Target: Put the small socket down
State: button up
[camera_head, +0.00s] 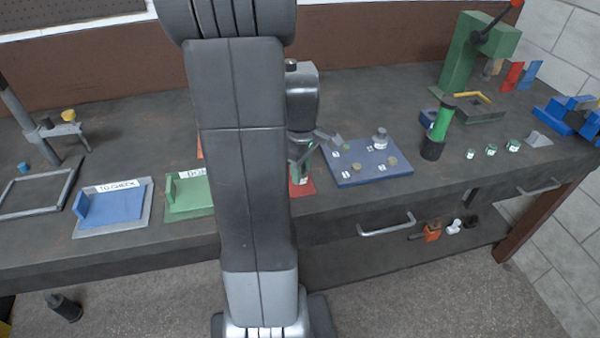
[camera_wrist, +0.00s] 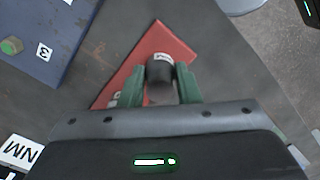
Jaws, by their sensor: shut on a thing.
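My gripper (camera_wrist: 160,90) has its two green fingers closed on the small socket (camera_wrist: 160,71), a dark short cylinder with a white label. The socket is over a red mat (camera_wrist: 162,38) in the wrist view. Whether its underside touches the mat cannot be told. In the head view my gripper (camera_head: 303,160) is low over the same red mat (camera_head: 303,187), just left of a blue numbered board (camera_head: 350,179). My arm hides part of the mat, and the socket is hard to make out there.
The blue board carries a grey labelled cylinder (camera_head: 380,138) and small pieces. Left are a green tray (camera_head: 190,190) and a blue "TO CHECK" tray (camera_head: 112,205). Right are a green-topped upright tool (camera_head: 438,125), several small green-topped pieces (camera_head: 491,150) and a green press (camera_head: 462,60).

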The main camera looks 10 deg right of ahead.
jog(key=shift+f, duration=0.75)
jog(key=shift+f, duration=0.2)
jog(key=o, duration=1)
jog(key=shift+r, duration=0.1)
notch_tip(320, 180, up, 12)
jog(key=shift+r, duration=0.15)
